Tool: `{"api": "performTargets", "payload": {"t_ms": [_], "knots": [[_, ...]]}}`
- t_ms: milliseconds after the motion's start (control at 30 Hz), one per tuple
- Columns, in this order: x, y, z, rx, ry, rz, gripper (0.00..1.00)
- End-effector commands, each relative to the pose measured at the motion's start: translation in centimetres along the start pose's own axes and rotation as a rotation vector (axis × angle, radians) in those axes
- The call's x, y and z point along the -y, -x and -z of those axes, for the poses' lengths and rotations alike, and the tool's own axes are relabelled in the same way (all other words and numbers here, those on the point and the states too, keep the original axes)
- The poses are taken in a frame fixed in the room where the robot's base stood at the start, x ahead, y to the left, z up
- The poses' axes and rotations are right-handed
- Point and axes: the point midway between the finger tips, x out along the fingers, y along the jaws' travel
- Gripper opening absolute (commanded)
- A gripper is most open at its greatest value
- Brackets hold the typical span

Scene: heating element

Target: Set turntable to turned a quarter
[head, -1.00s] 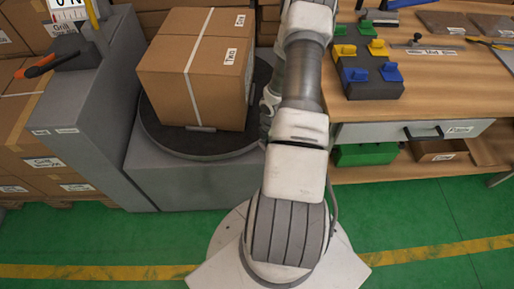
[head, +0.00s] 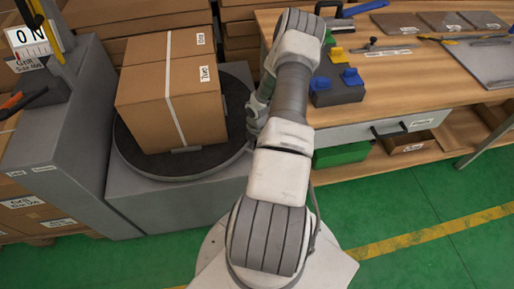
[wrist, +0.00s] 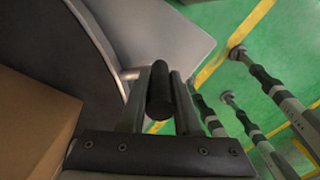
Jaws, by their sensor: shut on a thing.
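The turntable (head: 238,100) is a dark round disc on a grey pedestal, left of my arm in the head view. A taped brown carton (head: 170,100) stands upright on it. In the wrist view, my gripper (wrist: 160,82) is shut on a black cylindrical handle (wrist: 159,95), with one finger on each side. A light metal stub shows beside the handle. In the head view my gripper (head: 254,118) is at the disc's right edge, partly hidden by my arm. The carton also shows at the lower left of the wrist view (wrist: 30,130).
A grey machine (head: 65,130) with a scale stands left of the turntable. A wooden workbench (head: 410,60) with tools and a drawer is at the right. A green bin (head: 340,154) sits under it. Stacked cartons stand behind. The green floor (head: 400,190) in front is clear.

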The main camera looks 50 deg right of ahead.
Motion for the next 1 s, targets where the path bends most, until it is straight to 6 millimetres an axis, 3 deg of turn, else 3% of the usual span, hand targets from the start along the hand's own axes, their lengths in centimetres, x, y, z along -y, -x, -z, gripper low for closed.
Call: {"api": "performTargets", "payload": {"t_ms": [33, 100, 133, 300, 667, 867, 1000], "knots": [[-0.2, 0.2, -0.9, 0.015, -0.002, -0.006, 0.00], [-0.1, 0.2, -1.0, 0.016, -0.002, -0.006, 0.00], [-0.1, 0.2, -1.0, 0.016, -0.002, -0.006, 0.33], [-0.2, 0.2, -0.8, 0.013, -0.002, -0.006, 0.61], [-0.2, 0.6, -0.5, 0.009, -0.001, -0.005, 0.61], [-0.2, 3.9, -0.5, 0.010, -0.001, -0.006, 0.61], [-0.2, 7.4, -0.6, 0.011, -0.003, -0.007, 0.61]]}}
